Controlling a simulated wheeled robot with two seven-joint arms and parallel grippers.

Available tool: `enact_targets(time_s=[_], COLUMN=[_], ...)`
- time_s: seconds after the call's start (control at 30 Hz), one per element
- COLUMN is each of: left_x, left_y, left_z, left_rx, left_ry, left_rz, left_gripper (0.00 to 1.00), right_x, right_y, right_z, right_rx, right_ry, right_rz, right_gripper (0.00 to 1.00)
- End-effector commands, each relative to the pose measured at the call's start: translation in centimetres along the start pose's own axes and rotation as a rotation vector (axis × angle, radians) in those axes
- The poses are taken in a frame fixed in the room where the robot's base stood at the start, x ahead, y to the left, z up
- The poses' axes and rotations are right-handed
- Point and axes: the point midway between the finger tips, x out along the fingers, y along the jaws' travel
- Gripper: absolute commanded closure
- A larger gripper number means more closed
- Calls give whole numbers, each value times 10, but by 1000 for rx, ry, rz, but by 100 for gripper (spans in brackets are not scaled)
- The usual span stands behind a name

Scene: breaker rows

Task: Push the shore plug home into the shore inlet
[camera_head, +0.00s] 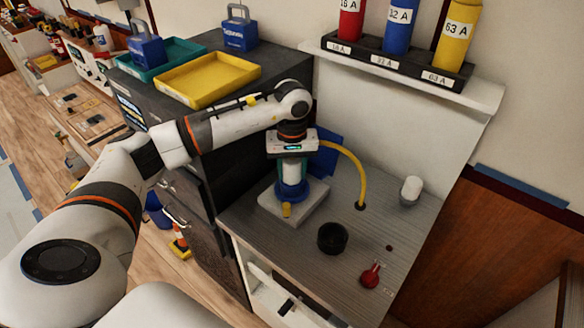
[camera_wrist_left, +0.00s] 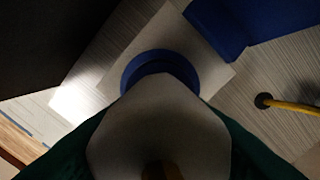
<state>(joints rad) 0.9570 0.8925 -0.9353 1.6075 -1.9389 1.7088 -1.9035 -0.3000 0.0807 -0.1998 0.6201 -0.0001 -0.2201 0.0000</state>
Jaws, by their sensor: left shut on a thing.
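The shore plug (camera_head: 291,172) is a pale upright body below my left wrist in the head view. It fills the lower middle of the left wrist view (camera_wrist_left: 158,125). My left gripper (camera_head: 292,163) is shut on it, with dark green fingers on both sides. Below the plug is the shore inlet, a blue round collar (camera_head: 292,192) on a pale square block (camera_head: 308,207); the collar also shows in the left wrist view (camera_wrist_left: 140,66). The plug is in line with the collar. How deep it sits is hidden. My right gripper is not in view.
A yellow cable (camera_head: 350,160) arches from near the plug to a hole in the counter. A blue panel (camera_head: 327,148) stands behind the block. A black cup (camera_head: 332,238), a red knob-like piece (camera_head: 370,276) and a white cylinder (camera_head: 411,190) are on the counter. A dark cabinet (camera_head: 262,90) stands left.

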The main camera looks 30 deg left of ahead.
Motion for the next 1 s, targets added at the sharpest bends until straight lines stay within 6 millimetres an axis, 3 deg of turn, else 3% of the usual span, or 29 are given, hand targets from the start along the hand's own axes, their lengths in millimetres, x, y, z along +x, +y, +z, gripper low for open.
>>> enact_targets(time_s=[0.57, 0.6, 0.73, 1.0], left_x=[14, 14, 13, 14], left_y=[0, 0, 0, 0], left_z=[0, 0, 0, 0], left_rx=[-1, -1, 0, 0], left_ry=[-2, -2, -1, 1], left_rz=[-2, -2, -2, 1], left_gripper=[94, 54, 33, 32], right_x=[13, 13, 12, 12], right_y=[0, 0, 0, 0], right_z=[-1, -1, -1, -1], right_rx=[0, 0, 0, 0], right_ry=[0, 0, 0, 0], right_rz=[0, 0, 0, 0], right_gripper=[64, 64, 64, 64])
